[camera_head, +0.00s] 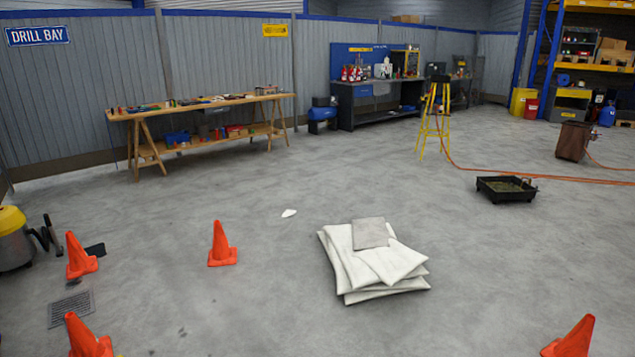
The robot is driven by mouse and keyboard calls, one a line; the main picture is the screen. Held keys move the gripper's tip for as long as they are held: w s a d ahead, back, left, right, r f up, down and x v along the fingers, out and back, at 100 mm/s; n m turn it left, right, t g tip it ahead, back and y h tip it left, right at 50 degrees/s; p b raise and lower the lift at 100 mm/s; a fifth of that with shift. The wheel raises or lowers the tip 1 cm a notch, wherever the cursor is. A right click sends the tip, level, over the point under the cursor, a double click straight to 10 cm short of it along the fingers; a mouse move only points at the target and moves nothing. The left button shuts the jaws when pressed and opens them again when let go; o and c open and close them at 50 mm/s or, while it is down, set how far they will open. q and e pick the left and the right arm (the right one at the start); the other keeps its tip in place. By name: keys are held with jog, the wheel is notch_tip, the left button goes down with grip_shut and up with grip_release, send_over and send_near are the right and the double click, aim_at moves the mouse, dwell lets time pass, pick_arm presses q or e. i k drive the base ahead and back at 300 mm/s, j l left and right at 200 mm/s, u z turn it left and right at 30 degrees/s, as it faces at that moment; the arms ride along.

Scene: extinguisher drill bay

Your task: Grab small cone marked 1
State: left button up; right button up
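Several small orange cones stand upright on the grey floor. One cone (221,246) is left of centre, in the open. Another cone (79,258) is at the left, by a dark flat item. A third cone (86,338) is cut off by the bottom edge at the lower left. One more cone (572,340) is cut off at the lower right. I can read no number on any of them, so I cannot tell which is marked 1. Neither of my grippers is in view.
A stack of white sheets or bags (368,262) lies on the floor right of centre. A black tray (505,190), yellow stool (434,118) and orange hose (540,178) are farther right. A yellow-topped vacuum (14,240) is at the left. A wooden workbench (205,113) lines the wall.

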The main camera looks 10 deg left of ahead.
aim_at(81, 264)
jog(key=i+u, duration=0.15)
jog(key=i, duration=0.3)
jog(key=i+l+u, duration=0.1)
jog(key=i, duration=0.4)
jog(key=i+l+u, duration=0.15)
jog(key=i, duration=0.3)
jog(key=i+l+u, duration=0.15)
jog(key=i, duration=0.3)
jog(key=i+l+u, duration=0.15)
jog(key=i, duration=0.3)
jog(key=i+j+u, duration=0.25)
jog(key=i+u, duration=0.2)
jog(key=i, duration=0.3)
jog(key=i+u, duration=0.4)
jog(key=i, duration=0.35)
jog(key=i+l+u, duration=0.3)
jog(key=i+u, duration=0.15)
jog(key=i, duration=0.25)
